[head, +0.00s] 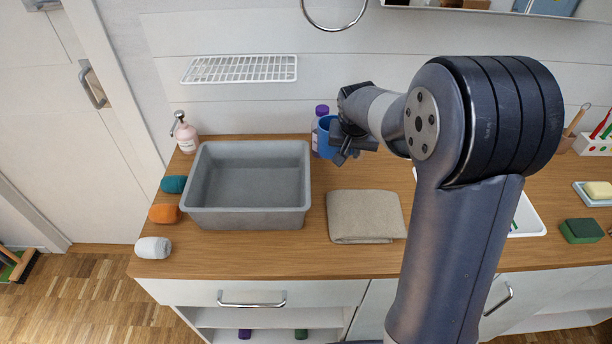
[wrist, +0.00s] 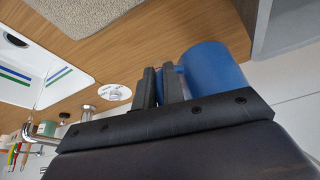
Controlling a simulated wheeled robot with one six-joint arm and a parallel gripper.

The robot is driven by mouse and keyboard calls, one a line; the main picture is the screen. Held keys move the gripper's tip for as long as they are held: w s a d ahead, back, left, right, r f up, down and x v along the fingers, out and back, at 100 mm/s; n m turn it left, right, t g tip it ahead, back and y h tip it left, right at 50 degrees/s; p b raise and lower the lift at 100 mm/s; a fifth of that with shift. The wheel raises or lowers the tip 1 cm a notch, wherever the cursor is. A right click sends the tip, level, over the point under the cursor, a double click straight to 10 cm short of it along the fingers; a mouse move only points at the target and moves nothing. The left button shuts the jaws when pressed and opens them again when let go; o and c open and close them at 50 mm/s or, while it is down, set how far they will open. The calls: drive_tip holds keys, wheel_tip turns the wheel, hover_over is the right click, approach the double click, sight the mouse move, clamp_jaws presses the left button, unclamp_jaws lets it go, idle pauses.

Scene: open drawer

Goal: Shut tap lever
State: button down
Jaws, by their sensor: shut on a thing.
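My gripper (head: 345,152) is at the back of the counter, beside a blue mug (head: 325,138). In the wrist view, the fingers of my gripper (wrist: 160,88) are closed on a thin blue part at the side of the blue mug (wrist: 215,78), which looks like its handle. The chrome tap (wrist: 38,140) shows at the lower left of the wrist view, apart from my gripper. A short chrome piece (wrist: 87,112) stands beside a white printed disc (wrist: 115,92); I cannot tell if it is the lever. My arm hides the tap in the head view.
A grey basin (head: 247,218) and a folded beige cloth (head: 365,217) lie on the wooden counter. A purple-capped bottle (head: 321,111) stands by the mug. Bare counter (head: 290,250) lies in front.

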wheel_tip(320, 180, down, 9)
drive_tip(key=shift+p, duration=0.35)
drive_tip(key=shift+f, duration=0.1)
drive_tip(key=c, duration=2)
unclamp_jaws()
drive_tip(key=shift+f, duration=0.1)
drive_tip(key=o, duration=0.5)
drive_tip(key=shift+s, duration=0.1)
